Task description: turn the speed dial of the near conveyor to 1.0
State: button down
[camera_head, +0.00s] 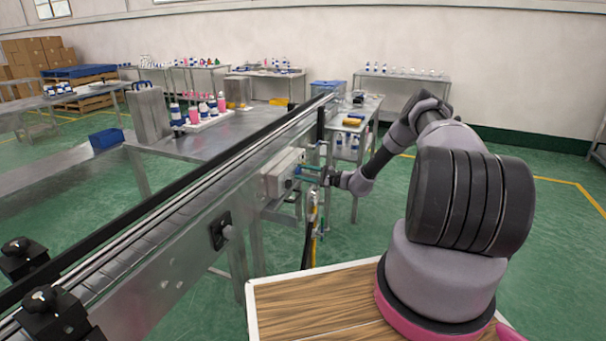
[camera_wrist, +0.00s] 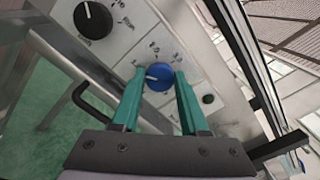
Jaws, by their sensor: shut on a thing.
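The speed dial is a round blue knob with a white pointer line (camera_wrist: 159,77) on a light grey panel, seen in the wrist view. My gripper (camera_wrist: 159,84) has its two green fingers on either side of the knob, shut on it. In the head view my gripper (camera_head: 310,174) reaches the grey control box (camera_head: 283,172) on the side of the near conveyor (camera_head: 190,216). The knob itself is too small to make out there.
A black knob (camera_wrist: 93,20) sits on the same panel, upper left in the wrist view, and a small dark button (camera_wrist: 208,99) is right of my fingers. A black bent handle (camera_wrist: 90,98) is close to my left finger. A steel table (camera_head: 365,108) stands behind my gripper.

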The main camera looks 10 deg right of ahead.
jog(key=shift+f, duration=0.1)
jog(key=shift+c, duration=2.1)
grip_release()
jog(key=v, duration=1.1)
